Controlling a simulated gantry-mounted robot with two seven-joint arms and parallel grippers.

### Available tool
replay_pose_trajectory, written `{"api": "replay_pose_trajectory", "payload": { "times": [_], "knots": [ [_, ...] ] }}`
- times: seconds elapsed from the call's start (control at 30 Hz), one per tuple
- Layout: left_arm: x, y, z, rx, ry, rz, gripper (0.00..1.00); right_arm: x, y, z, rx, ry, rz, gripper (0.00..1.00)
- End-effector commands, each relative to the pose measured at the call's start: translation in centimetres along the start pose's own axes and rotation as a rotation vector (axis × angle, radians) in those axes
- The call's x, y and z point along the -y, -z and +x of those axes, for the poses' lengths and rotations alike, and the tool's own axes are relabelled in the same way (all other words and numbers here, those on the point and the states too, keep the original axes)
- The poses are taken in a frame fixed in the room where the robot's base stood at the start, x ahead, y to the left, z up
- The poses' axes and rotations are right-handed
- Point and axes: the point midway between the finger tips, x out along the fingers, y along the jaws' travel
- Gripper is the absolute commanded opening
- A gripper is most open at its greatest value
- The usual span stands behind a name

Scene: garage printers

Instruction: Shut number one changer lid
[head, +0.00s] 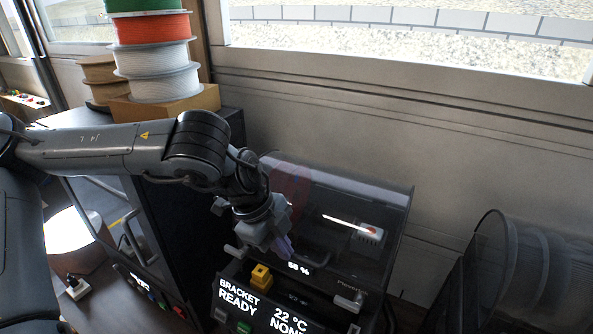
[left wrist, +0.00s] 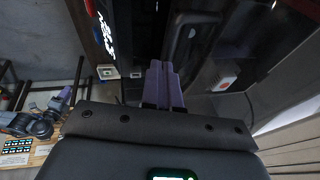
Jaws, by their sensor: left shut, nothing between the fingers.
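The changer lid (head: 375,210) is a smoky see-through cover on the dark unit in the middle of the head view. Its far edge rises toward the wall; I cannot tell exactly how far it is open. My left gripper (head: 285,249) reaches over the unit's left part, with purple fingers shut and empty. The fingers are close to the lid, but touching is unclear. In the left wrist view the shut fingers (left wrist: 163,84) point at dark, glossy surfaces. The arm hides part of the lid's left side. My right gripper is not in view.
Below the lid, a display (head: 258,306) reads BRACKET READY, near a yellow block (head: 261,276). Stacked spools (head: 155,60) stand on a cardboard box (head: 165,104) at upper left. Another clear-covered unit with spools (head: 525,255) stands at right. The wall is close behind.

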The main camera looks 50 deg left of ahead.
Motion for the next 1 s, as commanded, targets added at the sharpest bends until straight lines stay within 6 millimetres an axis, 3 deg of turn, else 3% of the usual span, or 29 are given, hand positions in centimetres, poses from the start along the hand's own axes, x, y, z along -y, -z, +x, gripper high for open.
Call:
{"api": "replay_pose_trajectory", "payload": {
  "times": [0.1, 0.47, 0.77, 1.0],
  "knots": [
    [-0.4, -0.3, 1.1, 0.000, 0.001, 0.000, 0.00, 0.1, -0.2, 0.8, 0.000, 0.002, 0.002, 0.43],
    [-0.2, -0.1, 0.2, 0.000, 0.001, 0.000, 0.00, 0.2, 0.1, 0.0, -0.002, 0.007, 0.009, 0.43],
    [0.2, 1.0, -3.7, 0.000, 0.003, -0.001, 0.00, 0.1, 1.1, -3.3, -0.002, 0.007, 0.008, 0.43],
    [-0.8, 0.8, -7.3, -0.001, 0.008, -0.002, 0.00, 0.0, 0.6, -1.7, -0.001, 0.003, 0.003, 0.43]
  ]
}}
